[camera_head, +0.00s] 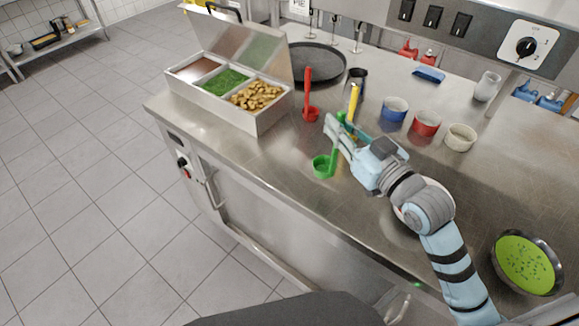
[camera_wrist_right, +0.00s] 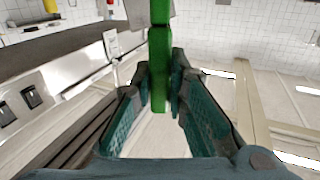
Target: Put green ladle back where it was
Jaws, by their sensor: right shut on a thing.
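The green ladle has its cup (camera_head: 323,168) low over the steel counter, near the front edge, and its handle rises roughly upright. I cannot tell whether the cup touches the counter. My right gripper (camera_head: 338,132) is shut on the handle, partly hiding it. In the right wrist view, the green handle (camera_wrist_right: 159,60) passes between the teal fingers of the right gripper (camera_wrist_right: 158,85). A red ladle (camera_head: 309,112) stands upright behind and to the left. A yellow ladle (camera_head: 353,100) stands just behind my gripper, its lower part partly hidden. My left gripper is not in view.
A steel container (camera_head: 262,123) with several food compartments stands at the left. Blue (camera_head: 395,110), red (camera_head: 426,124) and cream (camera_head: 460,138) cups sit to the right. A white bowl is partly under my arm. A bowl of green soup (camera_head: 525,263) is at the right front.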

